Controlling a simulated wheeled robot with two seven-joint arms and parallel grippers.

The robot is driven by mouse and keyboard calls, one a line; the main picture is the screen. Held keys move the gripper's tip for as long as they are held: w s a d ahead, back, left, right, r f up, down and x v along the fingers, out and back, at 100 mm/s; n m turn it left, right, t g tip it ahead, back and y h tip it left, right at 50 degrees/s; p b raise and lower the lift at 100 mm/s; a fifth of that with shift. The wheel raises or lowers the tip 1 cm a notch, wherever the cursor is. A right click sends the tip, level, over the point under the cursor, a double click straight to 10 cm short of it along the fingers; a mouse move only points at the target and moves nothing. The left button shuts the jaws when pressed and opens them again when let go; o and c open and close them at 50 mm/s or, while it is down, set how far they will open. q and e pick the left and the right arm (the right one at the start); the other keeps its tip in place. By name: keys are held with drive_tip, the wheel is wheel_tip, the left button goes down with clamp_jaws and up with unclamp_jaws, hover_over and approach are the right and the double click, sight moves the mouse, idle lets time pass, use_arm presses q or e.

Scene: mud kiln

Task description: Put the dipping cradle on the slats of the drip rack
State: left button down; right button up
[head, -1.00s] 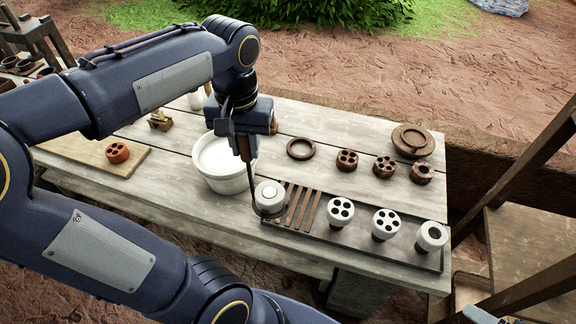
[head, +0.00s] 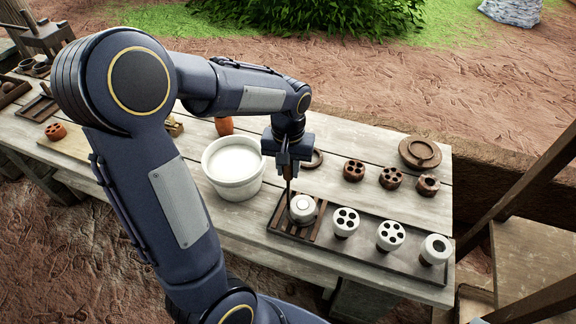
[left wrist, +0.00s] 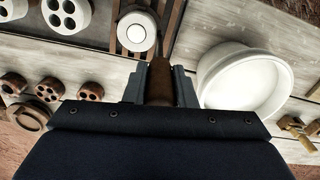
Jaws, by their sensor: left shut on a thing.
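My left gripper (head: 288,163) is shut on the brown handle of the dipping cradle (head: 289,174). The handle points down, and a thin dark rod runs from it to a round white piece (head: 302,207) with a pale disc on top. The white piece is over the slats (head: 283,217) at the left end of the drip rack (head: 367,243); I cannot tell if the cradle touches them. In the left wrist view the handle (left wrist: 160,82) is between the fingers, with the white piece (left wrist: 137,32) beyond it and slats beside it. My right gripper is out of view.
A white bucket (head: 232,188) of pale liquid stands left of the rack. White-coated pieces (head: 346,222) with holes stand on the rack to the right. Brown pieces (head: 354,170) and a brown round dish (head: 421,153) are behind. A board (head: 66,143) lies at the left.

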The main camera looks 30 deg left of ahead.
use_arm(q)
drive_tip(key=shift+f, duration=0.1)
drive_tip(key=c, duration=1.2)
unclamp_jaws()
